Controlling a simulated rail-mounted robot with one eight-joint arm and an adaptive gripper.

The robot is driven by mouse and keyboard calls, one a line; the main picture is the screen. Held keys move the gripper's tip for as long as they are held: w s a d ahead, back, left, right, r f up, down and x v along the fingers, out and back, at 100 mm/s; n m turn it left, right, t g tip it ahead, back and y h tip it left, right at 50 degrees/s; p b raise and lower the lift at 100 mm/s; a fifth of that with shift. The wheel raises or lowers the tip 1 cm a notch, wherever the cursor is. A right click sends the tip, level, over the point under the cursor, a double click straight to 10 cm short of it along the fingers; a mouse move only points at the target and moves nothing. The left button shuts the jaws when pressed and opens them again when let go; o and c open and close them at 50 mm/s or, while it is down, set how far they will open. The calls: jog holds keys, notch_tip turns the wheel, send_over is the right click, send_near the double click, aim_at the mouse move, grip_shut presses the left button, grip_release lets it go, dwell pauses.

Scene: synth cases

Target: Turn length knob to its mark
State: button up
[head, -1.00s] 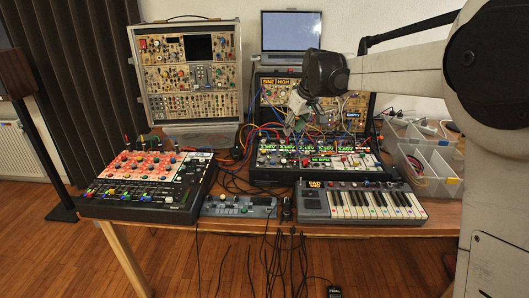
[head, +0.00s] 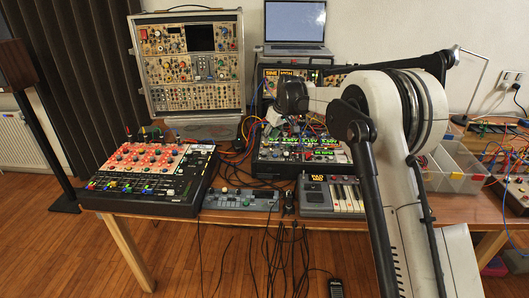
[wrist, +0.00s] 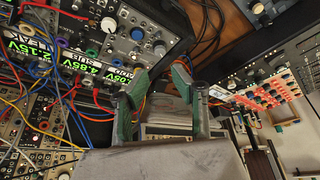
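My gripper (head: 254,126) hangs over the left end of the black synth case with glowing green labels (head: 319,149). In the wrist view its two green fingertips (wrist: 161,86) stand apart with nothing between them. That case also shows at the upper left of the wrist view (wrist: 111,72), with several knobs, among them a blue knob (wrist: 108,24) and a white-capped knob (wrist: 137,34). The fingers are apart from these knobs. I cannot read a "length" label or see its mark, so I cannot tell which knob it is.
Patch cables (wrist: 75,95) loop beside the fingers. A mixer with a red panel (head: 150,170) stands left and a tall synth case (head: 190,62) behind. A small grey device (head: 240,199) and a keyboard (head: 335,195) lie in front. My arm hides part of the keyboard.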

aim_at(264, 152)
jog(key=x, duration=0.9)
jog(key=shift+f+b, duration=0.1)
jog(key=shift+b, duration=0.2)
grip_shut()
